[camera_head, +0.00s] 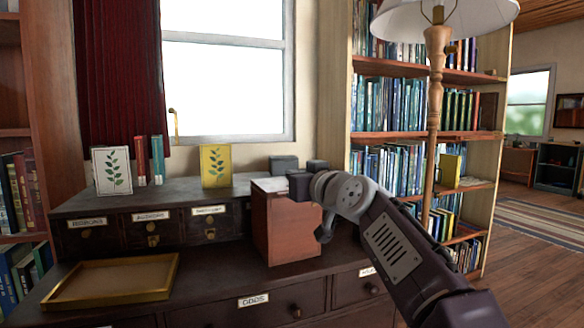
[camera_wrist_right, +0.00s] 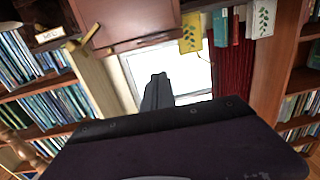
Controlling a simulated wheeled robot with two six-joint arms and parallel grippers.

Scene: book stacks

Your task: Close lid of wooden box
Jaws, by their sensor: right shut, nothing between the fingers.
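A reddish-brown wooden box (camera_head: 285,228) stands on the dark cabinet, right of its small drawers. Its top looks pale and flat at the left. My right gripper and wrist cover the top's right part, so I cannot tell how the lid sits. In the right wrist view a reddish-brown panel of the box (camera_wrist_right: 128,20) fills the top middle. My right gripper (camera_wrist_right: 157,82) is shut and empty, with its fingers just below that panel in the picture. In the head view its arm comes from the lower right to the box's upper right. My left gripper is not in view.
A shallow wooden tray (camera_head: 62,295) lies on the cabinet at the left. A yellow book (camera_head: 215,166) and a white plant card (camera_head: 112,171) stand behind on the raised drawers. A lamp (camera_head: 436,100) and bookshelf (camera_head: 402,130) stand right. The cabinet top between tray and box is clear.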

